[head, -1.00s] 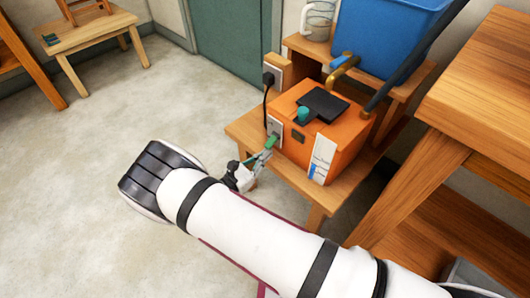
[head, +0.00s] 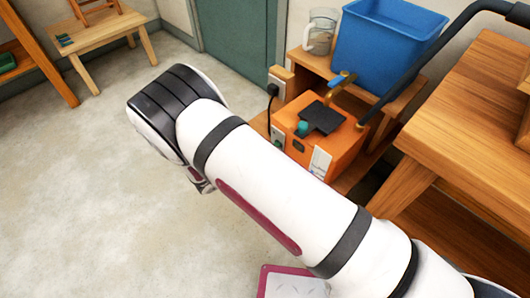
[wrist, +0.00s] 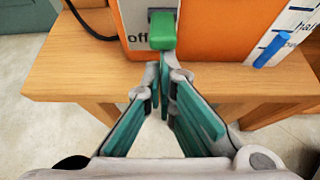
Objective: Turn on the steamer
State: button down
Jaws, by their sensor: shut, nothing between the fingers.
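The steamer (head: 343,149) is an orange box with a dark plate and a teal knob (head: 302,128) on top, standing on a low wooden bench. It fills the top of the wrist view (wrist: 215,30). On its front is a light panel (wrist: 133,18) reading "off", partly hidden by a green switch handle (wrist: 162,30). My gripper (wrist: 166,78) is shut and empty, its tips just below the green handle in the wrist view. I cannot tell whether they touch it. In the head view my arm hides the gripper.
A blue bin (head: 385,45) and a clear jug (head: 320,30) stand on a raised shelf behind the steamer. A black cord runs to a wall socket beside it. A wooden table (head: 470,110) is close on the right. The floor (head: 90,190) at left is open.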

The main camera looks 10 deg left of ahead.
jog(key=shift+r, duration=0.15)
jog(key=shift+r, duration=0.1)
jog(key=shift+r+p, duration=0.3)
jog(key=shift+r, duration=0.35)
jog(key=shift+a+r, duration=0.1)
